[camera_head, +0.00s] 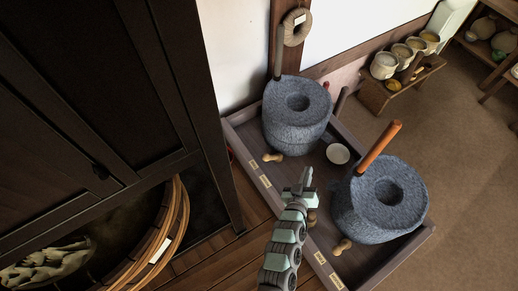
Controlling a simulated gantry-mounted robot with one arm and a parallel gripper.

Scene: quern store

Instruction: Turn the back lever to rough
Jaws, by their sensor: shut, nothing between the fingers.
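The back lever (272,157) is a small pale wooden knobbed piece at the foot of the back grey stone quern (292,126). It points left, towards the tray's edge and its two small labels, a first one (253,166) and a second one (266,181). Their lettering is too small to read. A similar front lever (342,246) sits at the foot of the front quern (385,203). My gripper (308,172) is shut and empty, in the picture to the right of and below the back lever, apart from it.
Both querns stand in a dark wooden tray (430,232). An upright dark handle (278,52) and a tilted orange-brown handle (380,146) rise from the querns. A dark cabinet (130,90) stands on the left.

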